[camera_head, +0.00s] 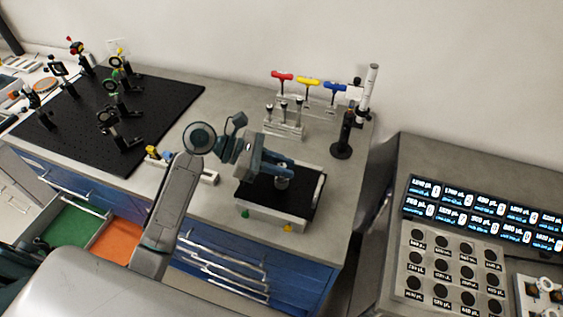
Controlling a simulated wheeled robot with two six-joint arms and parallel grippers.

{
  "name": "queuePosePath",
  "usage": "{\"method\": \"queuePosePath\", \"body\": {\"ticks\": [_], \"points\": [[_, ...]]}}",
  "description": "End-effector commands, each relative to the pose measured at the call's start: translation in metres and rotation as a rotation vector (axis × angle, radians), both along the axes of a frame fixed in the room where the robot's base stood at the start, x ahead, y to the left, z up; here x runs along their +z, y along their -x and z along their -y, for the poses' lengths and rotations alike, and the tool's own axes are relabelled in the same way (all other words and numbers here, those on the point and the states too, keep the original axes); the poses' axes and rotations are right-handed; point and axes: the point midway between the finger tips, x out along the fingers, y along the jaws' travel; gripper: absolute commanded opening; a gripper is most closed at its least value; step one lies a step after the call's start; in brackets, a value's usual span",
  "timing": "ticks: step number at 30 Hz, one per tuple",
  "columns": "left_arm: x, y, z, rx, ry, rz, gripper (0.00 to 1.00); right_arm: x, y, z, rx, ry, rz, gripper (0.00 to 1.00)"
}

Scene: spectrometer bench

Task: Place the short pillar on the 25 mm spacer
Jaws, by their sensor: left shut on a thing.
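My left gripper (287,171) reaches in from the left over a grey tray with a black mat (307,190). It is shut on a small silvery cylinder (282,183), which looks like the short pillar. The cylinder is mostly below the fingers, over the mat; I cannot tell whether it touches anything below. I cannot make out the 25 mm spacer separately; it may be hidden under the pillar or gripper. My right gripper is not in view.
A rack with several posts (284,131) stands behind the tray, near red, yellow and blue T-handled tools (308,84). A dark post stand (342,150) is at the right bench edge. A black breadboard (160,100) with optics lies left. An open drawer (118,240) sits below.

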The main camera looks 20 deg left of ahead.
Motion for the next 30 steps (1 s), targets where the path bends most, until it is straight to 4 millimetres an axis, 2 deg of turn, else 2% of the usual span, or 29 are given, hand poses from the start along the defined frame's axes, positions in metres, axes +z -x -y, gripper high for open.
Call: {"method": "queuePosePath", "body": {"ticks": [7,8,11,22,30], "points": [[-0.001,0.000,0.000,0.000,0.001,0.000,0.00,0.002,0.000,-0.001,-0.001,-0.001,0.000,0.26],[-0.002,0.000,0.000,0.000,0.000,0.001,0.21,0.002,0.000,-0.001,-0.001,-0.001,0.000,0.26],[-0.002,0.000,0.000,0.000,0.000,0.001,0.41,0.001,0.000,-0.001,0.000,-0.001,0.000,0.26],[0.000,0.000,-0.001,0.000,-0.001,0.002,0.41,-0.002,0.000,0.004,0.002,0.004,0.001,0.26],[0.009,0.006,-0.029,0.000,-0.007,0.003,0.41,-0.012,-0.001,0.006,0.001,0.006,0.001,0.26]]}}
